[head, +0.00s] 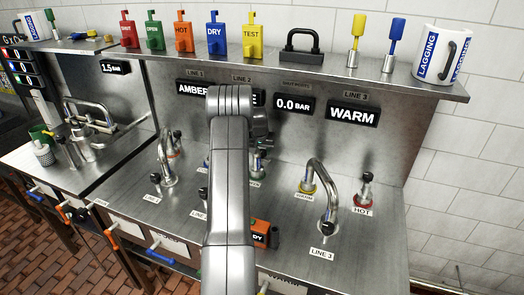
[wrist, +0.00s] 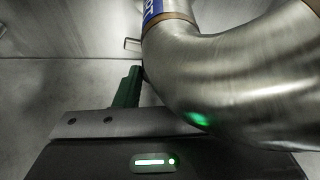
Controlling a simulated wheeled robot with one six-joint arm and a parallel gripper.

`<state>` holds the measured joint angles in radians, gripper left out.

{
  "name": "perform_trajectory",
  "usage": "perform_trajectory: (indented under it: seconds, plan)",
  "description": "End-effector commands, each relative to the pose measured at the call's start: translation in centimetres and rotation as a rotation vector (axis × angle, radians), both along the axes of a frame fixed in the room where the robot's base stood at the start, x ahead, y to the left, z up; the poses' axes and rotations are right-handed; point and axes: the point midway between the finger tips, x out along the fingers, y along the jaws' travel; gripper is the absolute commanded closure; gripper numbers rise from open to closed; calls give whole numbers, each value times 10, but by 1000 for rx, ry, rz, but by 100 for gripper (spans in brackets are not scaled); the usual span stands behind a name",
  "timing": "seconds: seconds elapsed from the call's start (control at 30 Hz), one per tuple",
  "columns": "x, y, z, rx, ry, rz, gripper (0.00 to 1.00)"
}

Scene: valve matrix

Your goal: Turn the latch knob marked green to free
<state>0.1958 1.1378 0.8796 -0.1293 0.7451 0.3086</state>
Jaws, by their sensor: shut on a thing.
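The latch knob marked green stands behind my arm in the head view, with the end of its label (head: 256,184) showing beside the arm. My gripper (head: 263,145) is at the top of this post, largely hidden by my arm, and is shut on the knob. In the wrist view, a narrow green piece (wrist: 128,88) rises beyond the dark gripper body. The fingertips, the grip itself and the knob's turn angle cannot be made out.
A large curved steel pipe (wrist: 225,75) passes close beside the gripper in the wrist view. In the head view, the LINE 3 spout (head: 327,185) and HOT knob (head: 365,190) stand to the right. A shelf (head: 330,72) with coloured tags and mugs runs above.

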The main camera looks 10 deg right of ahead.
Motion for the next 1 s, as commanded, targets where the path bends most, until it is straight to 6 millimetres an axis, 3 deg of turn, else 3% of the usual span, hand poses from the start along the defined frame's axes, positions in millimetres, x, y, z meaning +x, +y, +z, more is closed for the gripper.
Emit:
perform_trajectory:
  seconds: [0.4, 0.8, 0.83, 0.9, 1.0]
  plan:
    - [-1, -2, -1, 0, 0, 219, 87]
    - [-1, -2, 0, 0, 1, 241, 87]
    - [-1, -2, 0, 1, 1, 240, 58]
    - [-1, -2, 0, 1, 1, 240, 44]
    - [-1, -2, 0, 1, 1, 240, 42]
